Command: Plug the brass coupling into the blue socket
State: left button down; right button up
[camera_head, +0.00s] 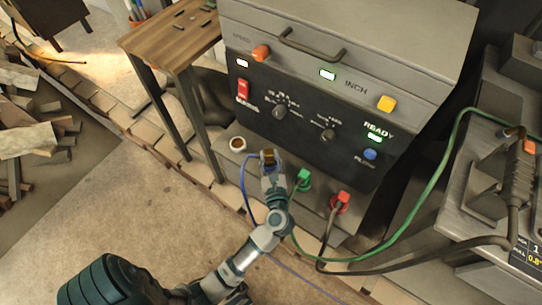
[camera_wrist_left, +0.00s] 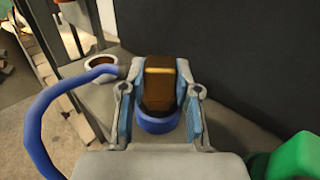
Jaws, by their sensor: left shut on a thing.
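My left gripper (camera_head: 268,160) is at the lower front of the grey machine, between a round light-rimmed cup-like part and the green plug. Its fingers are shut on the brass coupling (camera_head: 267,157), which shows as a brown-gold block between the blue finger pads in the left wrist view (camera_wrist_left: 160,88). A blue band (camera_wrist_left: 160,122) is at the coupling's near end. A blue hose (camera_head: 247,180) loops at the left of the gripper. I cannot make out the blue socket apart from the gripper and coupling, or tell whether the coupling is seated. My right gripper is not in view.
The green plug (camera_head: 303,180) and red plug (camera_head: 341,202) stand to the right, with cables trailing. The cup-like part (camera_head: 238,144) is close on the left. A wooden table (camera_head: 172,40) stands farther left. The floor (camera_head: 130,215) in front is mostly clear.

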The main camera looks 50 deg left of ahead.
aim_at(270, 159)
pick_arm(q)
jog(key=c, duration=1.1)
grip_release()
jog(key=shift+v, duration=2.7)
jog(key=v, duration=0.5)
jog(key=shift+s+d+b, duration=0.2)
jog(key=shift+d+b, duration=0.05)
jog(key=shift+b, duration=0.15)
